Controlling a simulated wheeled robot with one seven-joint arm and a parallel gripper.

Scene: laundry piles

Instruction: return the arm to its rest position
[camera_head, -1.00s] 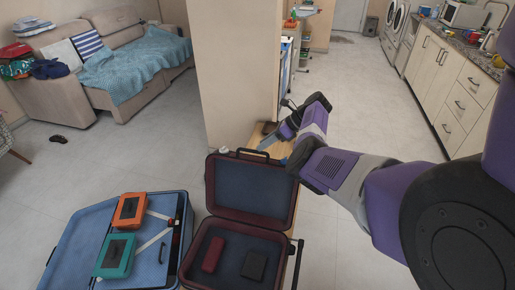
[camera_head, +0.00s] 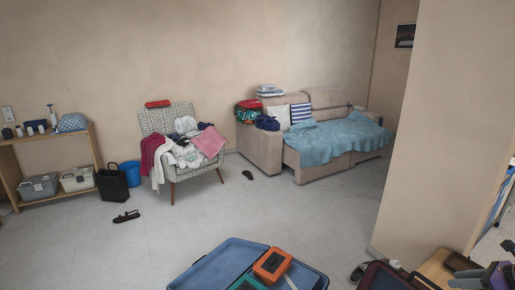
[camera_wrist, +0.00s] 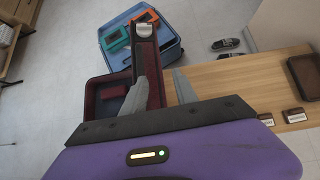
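My gripper (camera_wrist: 160,90) shows in the wrist view with its two grey fingers apart. The dark red edge of the suitcase lid (camera_wrist: 147,55) lies behind the gap, and nothing is clearly held. In the head view, part of my purple arm shows at the bottom right corner, cut off by the frame. The wrist view looks down on the open dark red suitcase (camera_wrist: 97,92), partly hidden by the fingers and lid.
A wooden bench (camera_wrist: 235,80) lies right of my gripper in the wrist view. An open blue suitcase (camera_head: 215,268) holds an orange box (camera_head: 272,265). A wall corner (camera_head: 440,130) stands near my arm. The floor towards the armchair (camera_head: 185,145) and sofa (camera_head: 262,150) is mostly clear.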

